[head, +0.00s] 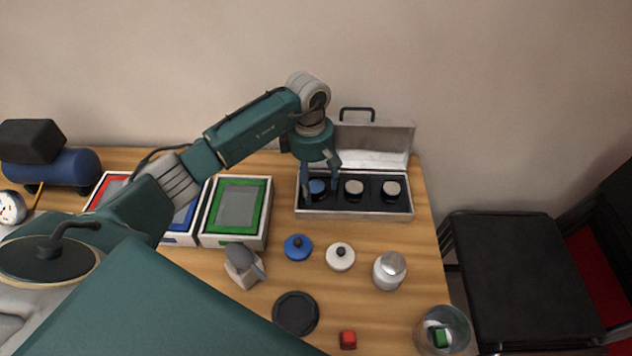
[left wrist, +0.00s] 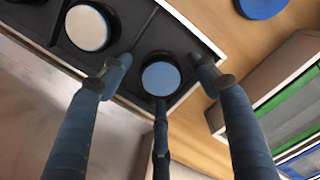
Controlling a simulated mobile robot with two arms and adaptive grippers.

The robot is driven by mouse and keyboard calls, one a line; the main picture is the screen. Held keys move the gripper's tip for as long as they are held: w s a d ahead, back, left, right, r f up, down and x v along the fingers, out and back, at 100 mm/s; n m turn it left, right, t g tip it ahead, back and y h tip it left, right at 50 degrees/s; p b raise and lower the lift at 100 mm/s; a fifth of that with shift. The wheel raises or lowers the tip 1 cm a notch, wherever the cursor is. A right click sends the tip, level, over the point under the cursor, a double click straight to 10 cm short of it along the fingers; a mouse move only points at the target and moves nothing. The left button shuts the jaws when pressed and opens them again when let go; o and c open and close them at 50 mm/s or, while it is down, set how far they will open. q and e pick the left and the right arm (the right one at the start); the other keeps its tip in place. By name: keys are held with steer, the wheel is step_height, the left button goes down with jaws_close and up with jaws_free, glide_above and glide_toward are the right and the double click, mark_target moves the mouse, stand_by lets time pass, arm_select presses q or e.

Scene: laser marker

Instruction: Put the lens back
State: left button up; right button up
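The open lens case (head: 356,215) stands at the back right of the table, its lid raised against the wall. Three dark lenses sit in a row in its black insert: a blue-topped lens (head: 317,187) at the left, a cream-topped lens (head: 354,187) in the middle and another pale-topped lens (head: 391,188) at the right. My left gripper (head: 322,186) points down over the left compartment. In the left wrist view its fingers are spread around the blue-topped lens (left wrist: 161,79), with gaps between fingertips and lens. The right gripper is not in view.
A blue lid (head: 298,247) and a white lid (head: 340,256) lie in front of the case. A metal jar (head: 390,270), black disc (head: 295,313), red cube (head: 348,340) and glass (head: 443,330) stand nearer. A green-framed box (head: 237,208) is left of the case.

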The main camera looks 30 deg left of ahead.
mark_target(313, 185)
arm_select(q)
steer(key=shift+r, duration=0.3)
step_height(313, 185, up, 12)
steer(key=b, duration=0.3)
steer(key=shift+a+f+b, duration=0.15)
steer(key=shift+a+b, duration=0.2)
steer(key=shift+b, duration=0.05)
steer(key=shift+s, duration=0.15)
